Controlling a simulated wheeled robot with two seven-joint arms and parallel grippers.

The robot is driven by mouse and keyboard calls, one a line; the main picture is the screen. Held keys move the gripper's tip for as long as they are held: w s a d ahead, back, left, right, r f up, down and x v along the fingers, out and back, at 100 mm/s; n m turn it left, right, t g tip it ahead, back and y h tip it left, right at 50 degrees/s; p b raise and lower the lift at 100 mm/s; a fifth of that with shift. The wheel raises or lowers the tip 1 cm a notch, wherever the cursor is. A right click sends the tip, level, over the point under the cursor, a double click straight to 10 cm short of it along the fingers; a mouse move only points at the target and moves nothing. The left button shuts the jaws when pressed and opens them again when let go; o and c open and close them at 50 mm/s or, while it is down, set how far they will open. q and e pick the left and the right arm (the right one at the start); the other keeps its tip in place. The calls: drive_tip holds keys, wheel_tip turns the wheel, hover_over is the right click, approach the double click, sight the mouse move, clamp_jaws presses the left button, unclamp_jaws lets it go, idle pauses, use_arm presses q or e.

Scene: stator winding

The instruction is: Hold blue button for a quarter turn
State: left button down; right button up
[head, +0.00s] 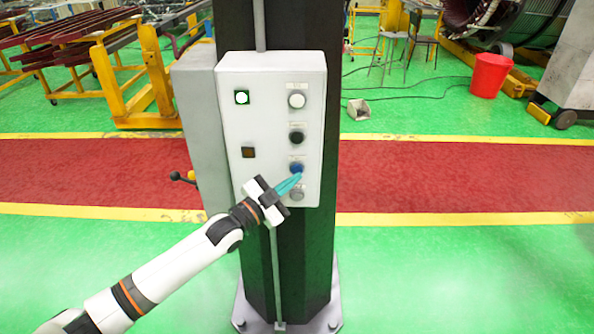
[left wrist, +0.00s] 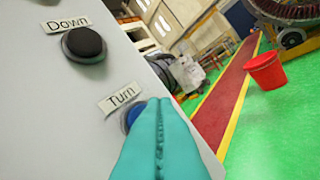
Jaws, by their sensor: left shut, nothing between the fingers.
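The blue button (head: 297,168) is on the white control box (head: 268,120) fixed to a dark post. In the left wrist view the blue button (left wrist: 134,114) sits beside a label reading "Turn" and is partly covered by my fingers. My left gripper (head: 298,177) is shut and empty, its teal fingertips at the lower edge of the button. In the left wrist view the closed fingertips (left wrist: 158,103) overlap the button; whether they press it is hard to tell. My right gripper is not in view.
Above the blue button are a black button (head: 296,137), labelled "Down" in the left wrist view, and a white button (head: 296,101). A grey button (head: 297,194) sits below. A lit white indicator (head: 242,97) is at upper left. A red bucket (head: 490,75) stands far right.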

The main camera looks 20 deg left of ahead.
use_arm(q)
drive_tip(key=shift+w, duration=0.1)
idle(0.7)
drive_tip(key=shift+w+a, duration=0.15)
drive_tip(key=shift+w, duration=0.2)
drive_tip(key=shift+w+a+b, duration=0.1)
drive_tip(key=shift+w+b, duration=0.25)
drive_tip(key=shift+b, duration=0.1)
idle(3.2)
drive_tip(key=shift+s+r, duration=0.1)
drive_tip(key=shift+s, duration=0.05)
idle(1.9)
drive_tip(key=shift+s+d+p, duration=0.2)
drive_tip(key=shift+s+p, duration=0.35)
drive_tip(key=shift+s, duration=0.1)
drive_tip(key=shift+s+d+p, duration=0.25)
drive_tip(key=shift+s+p, duration=0.25)
drive_tip(key=shift+s, duration=0.3)
drive_tip(key=shift+s+d+p, duration=0.2)
drive_tip(key=shift+s+p, duration=0.25)
drive_tip(key=shift+s, duration=0.35)
drive_tip(key=shift+s+d+p, duration=0.25)
drive_tip(key=shift+s+p, duration=0.25)
drive_tip(key=shift+s, duration=0.3)
